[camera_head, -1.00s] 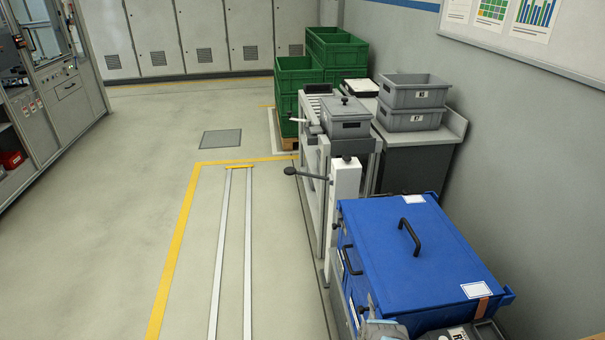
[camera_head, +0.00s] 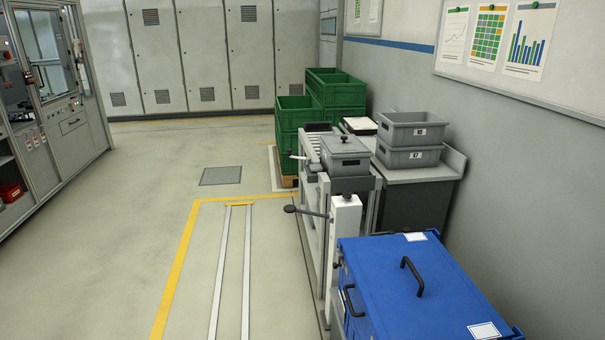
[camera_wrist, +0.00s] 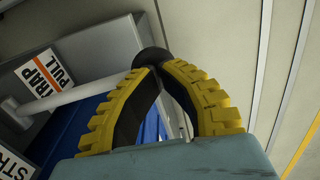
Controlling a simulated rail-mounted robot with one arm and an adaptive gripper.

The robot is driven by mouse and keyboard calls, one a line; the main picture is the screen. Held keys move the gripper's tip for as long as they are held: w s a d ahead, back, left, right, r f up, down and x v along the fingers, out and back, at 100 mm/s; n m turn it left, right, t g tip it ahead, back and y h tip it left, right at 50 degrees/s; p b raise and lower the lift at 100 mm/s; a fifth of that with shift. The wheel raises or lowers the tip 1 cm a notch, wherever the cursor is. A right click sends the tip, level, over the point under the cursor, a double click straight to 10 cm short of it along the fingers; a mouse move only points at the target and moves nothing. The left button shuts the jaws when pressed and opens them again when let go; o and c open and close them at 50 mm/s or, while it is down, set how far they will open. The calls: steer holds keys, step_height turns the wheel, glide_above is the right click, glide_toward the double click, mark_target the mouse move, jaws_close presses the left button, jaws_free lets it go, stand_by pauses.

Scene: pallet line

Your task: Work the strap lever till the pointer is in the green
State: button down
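In the wrist view, a pale lever rod (camera_wrist: 80,92) runs from a grey bracket at the left to a dark round knob (camera_wrist: 152,57). A label reading "STRAP PULL" (camera_wrist: 42,74) is behind it. My gripper (camera_wrist: 160,68) has two yellow-and-black fingers, bowed, with their tips drawn together at the knob; they look shut on it, though the contact is partly hidden. My gripper is not in the head view. No pointer or green zone shows in either view.
In the head view, a blue lidded box (camera_head: 405,275) with black handles is at the lower right. Behind it stand a white post (camera_head: 345,225) with a black-knobbed arm, a roller stand with a grey bin (camera_head: 345,160), and green crates (camera_head: 337,92). The floor at left is clear.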

steer(key=shift+f, duration=0.15)
steer(key=shift+f, duration=0.25)
steer(key=r+p, duration=0.2)
steer(key=r, duration=0.1)
steer(key=r+p, duration=0.3)
steer(key=d+r+p, duration=0.1)
steer(key=r+p, duration=0.2)
steer(key=shift+r, duration=0.2)
stand_by(0.3)
step_height(320, 180, up, 5)
steer(key=p, duration=0.5)
